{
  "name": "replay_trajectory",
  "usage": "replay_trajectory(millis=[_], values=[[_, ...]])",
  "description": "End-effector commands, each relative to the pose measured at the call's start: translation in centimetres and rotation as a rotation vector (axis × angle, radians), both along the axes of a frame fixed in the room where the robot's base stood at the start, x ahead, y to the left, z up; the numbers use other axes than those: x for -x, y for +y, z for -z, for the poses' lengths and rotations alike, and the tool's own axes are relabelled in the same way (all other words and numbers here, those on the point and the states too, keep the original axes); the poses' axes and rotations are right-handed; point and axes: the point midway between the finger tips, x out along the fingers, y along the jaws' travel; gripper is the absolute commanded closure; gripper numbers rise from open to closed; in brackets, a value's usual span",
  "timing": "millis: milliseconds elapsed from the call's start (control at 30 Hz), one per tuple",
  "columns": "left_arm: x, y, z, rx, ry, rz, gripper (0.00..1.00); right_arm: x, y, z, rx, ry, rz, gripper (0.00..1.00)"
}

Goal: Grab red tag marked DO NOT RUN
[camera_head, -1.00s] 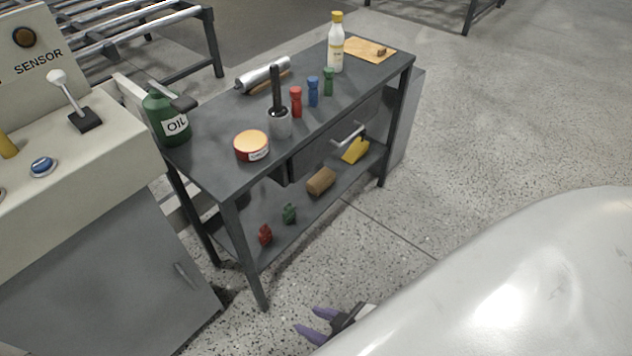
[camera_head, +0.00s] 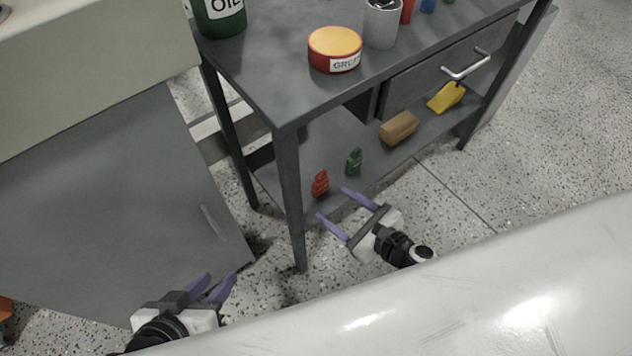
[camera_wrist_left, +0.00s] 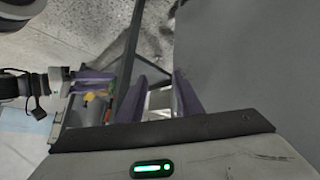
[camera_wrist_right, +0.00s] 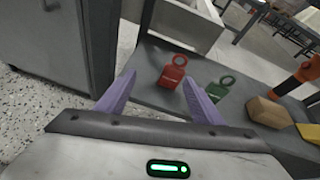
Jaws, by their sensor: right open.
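The red tag (camera_head: 320,184) rests on the lower shelf (camera_head: 283,175) of the dark workbench, near its left front. In the right wrist view the red tag (camera_wrist_right: 173,72) has a ring on top and small pale lettering too small to read. My right gripper (camera_head: 331,203) is open and empty, its purple fingers just in front of the tag. In the right wrist view the tag is between and beyond the fingertips. A green tag (camera_head: 354,162) lies just right of the red one. My left gripper (camera_head: 222,279) is open and empty, low beside the grey cabinet.
A brown block (camera_head: 399,128) and a yellow object (camera_head: 446,97) sit further right on the shelf. The bench leg (camera_head: 291,205) stands left of my right gripper. A drawer (camera_head: 440,75) hangs above the shelf. The grey cabinet (camera_head: 110,200) is at the left. A grease tin (camera_head: 334,50) is on top.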

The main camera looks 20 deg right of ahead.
Motion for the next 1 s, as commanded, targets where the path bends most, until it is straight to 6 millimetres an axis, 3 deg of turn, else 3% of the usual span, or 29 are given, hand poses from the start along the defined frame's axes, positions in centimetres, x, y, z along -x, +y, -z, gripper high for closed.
replay_trajectory(millis=[33, 200, 400, 633, 1000], values=[[0.0, -0.1, 0.7, 0.004, -0.002, 0.004, 0.67, -0.4, -0.7, 1.2, -0.056, 0.027, 0.044, 0.39], [-0.1, -0.5, 0.9, 0.008, 0.004, 0.016, 0.67, -1.6, -1.5, 2.3, -0.164, 0.072, 0.126, 0.39], [-0.2, -1.0, 1.5, 0.002, 0.027, 0.049, 0.67, -4.3, -0.6, 3.5, -0.17, 0.075, 0.13, 0.39], [-0.1, -1.4, 1.6, 0.004, 0.039, 0.069, 0.67, -6.0, -0.1, 4.1, -0.167, 0.075, 0.128, 0.39], [-0.8, -2.7, 0.1, 0.086, -0.027, 0.068, 0.67, -10.2, 0.8, 5.7, -0.167, 0.074, 0.128, 0.39]])
